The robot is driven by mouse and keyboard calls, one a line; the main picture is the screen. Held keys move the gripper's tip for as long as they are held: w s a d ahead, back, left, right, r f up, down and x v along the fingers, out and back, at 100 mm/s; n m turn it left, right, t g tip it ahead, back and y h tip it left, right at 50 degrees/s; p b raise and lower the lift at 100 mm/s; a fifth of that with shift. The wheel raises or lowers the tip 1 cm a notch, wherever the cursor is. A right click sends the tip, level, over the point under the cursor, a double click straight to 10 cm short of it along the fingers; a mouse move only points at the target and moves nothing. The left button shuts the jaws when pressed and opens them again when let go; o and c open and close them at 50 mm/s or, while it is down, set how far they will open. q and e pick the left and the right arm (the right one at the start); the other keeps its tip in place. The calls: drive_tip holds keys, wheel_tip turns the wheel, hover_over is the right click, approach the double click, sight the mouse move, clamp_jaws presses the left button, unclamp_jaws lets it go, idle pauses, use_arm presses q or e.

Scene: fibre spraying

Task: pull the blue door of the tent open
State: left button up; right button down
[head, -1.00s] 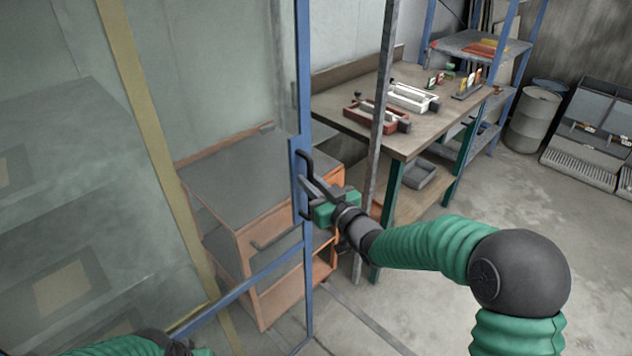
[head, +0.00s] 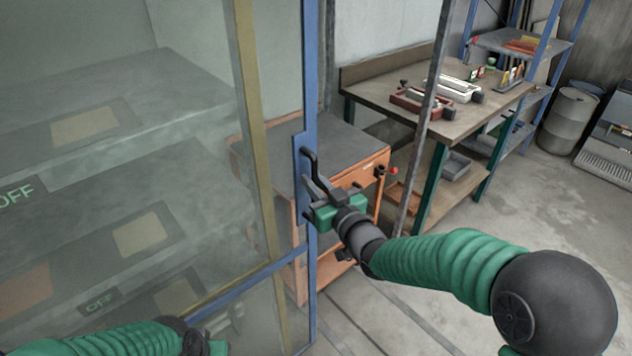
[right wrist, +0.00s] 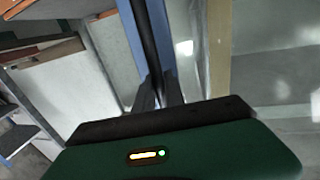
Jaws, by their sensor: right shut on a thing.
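The blue-framed door (head: 311,90) with clear panes stands upright left of centre in the head view. A black handle (head: 312,160) is fixed on its blue edge plate. My right gripper (head: 318,196) is shut on the door handle, its arm reaching in from the lower right. In the right wrist view, the fingers (right wrist: 160,95) close around the dark handle bar (right wrist: 148,45) in front of the blue frame (right wrist: 162,40). My left arm shows at the lower left of the head view; its gripper (head: 212,346) is partly cut off and its fingers cannot be made out.
An orange cart (head: 350,160) stands behind the door edge. A workbench (head: 455,120) with red and white trays is beyond it, behind a thin grey post (head: 430,110). A barrel (head: 568,120) stands at the back right. The floor (head: 480,215) at right is clear.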

drive_tip(key=c, duration=1.4)
unclamp_jaws()
drive_tip(key=b+v, duration=0.5)
drive_tip(key=v, duration=1.1)
drive_tip(key=shift+s+b, duration=0.4)
drive_tip(key=shift+d+f, duration=0.1)
drive_tip(key=shift+d, duration=0.05)
drive_tip(key=shift+w+f, duration=0.1)
